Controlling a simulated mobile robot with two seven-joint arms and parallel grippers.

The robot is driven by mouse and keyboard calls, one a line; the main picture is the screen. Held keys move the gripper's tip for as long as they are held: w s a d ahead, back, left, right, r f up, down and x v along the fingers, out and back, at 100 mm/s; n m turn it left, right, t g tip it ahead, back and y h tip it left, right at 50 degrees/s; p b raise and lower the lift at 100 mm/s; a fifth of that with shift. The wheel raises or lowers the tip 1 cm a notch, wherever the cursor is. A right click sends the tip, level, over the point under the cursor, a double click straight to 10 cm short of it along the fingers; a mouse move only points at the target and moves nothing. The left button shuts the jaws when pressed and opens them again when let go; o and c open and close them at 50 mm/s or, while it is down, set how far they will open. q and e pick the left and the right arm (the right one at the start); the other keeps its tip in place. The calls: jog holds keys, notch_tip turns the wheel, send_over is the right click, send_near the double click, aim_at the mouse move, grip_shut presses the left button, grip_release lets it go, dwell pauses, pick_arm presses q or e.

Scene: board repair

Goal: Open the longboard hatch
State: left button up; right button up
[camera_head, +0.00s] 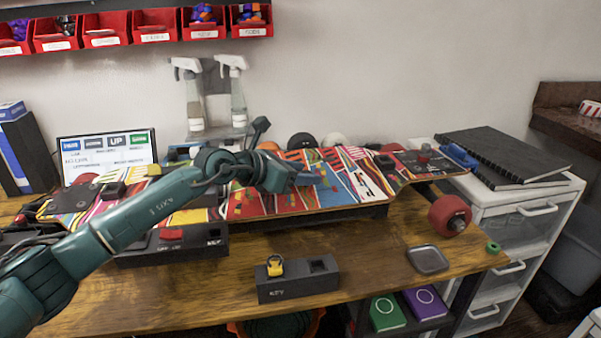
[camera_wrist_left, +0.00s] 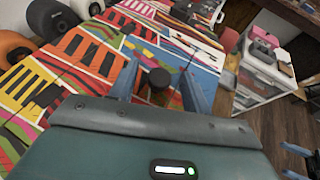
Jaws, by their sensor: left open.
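The longboard (camera_head: 345,182) lies across the workbench, its deck covered in bright coloured patterns. My left gripper (camera_head: 307,179) is above the middle of the deck, pointing to the right, open. In the left wrist view its two blue fingers stand apart on either side of a black knob (camera_wrist_left: 157,79) that sits on the deck (camera_wrist_left: 85,55). I cannot tell whether the fingers touch the knob. The hatch's outline is not clear, and the gripper covers the knob in the head view.
A black KEY block (camera_head: 297,284) with a yellow piece (camera_head: 275,266) stands at the bench front. A dark tray (camera_head: 428,259) and green ring (camera_head: 492,248) lie at right. A red wheel (camera_head: 450,215) juts out. Spray bottles (camera_head: 190,95) stand behind the board. The front right bench is mostly clear.

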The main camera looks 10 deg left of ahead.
pick_arm(q)
jog(key=shift+c, duration=0.2)
grip_shut()
jog(key=shift+r, duration=0.1)
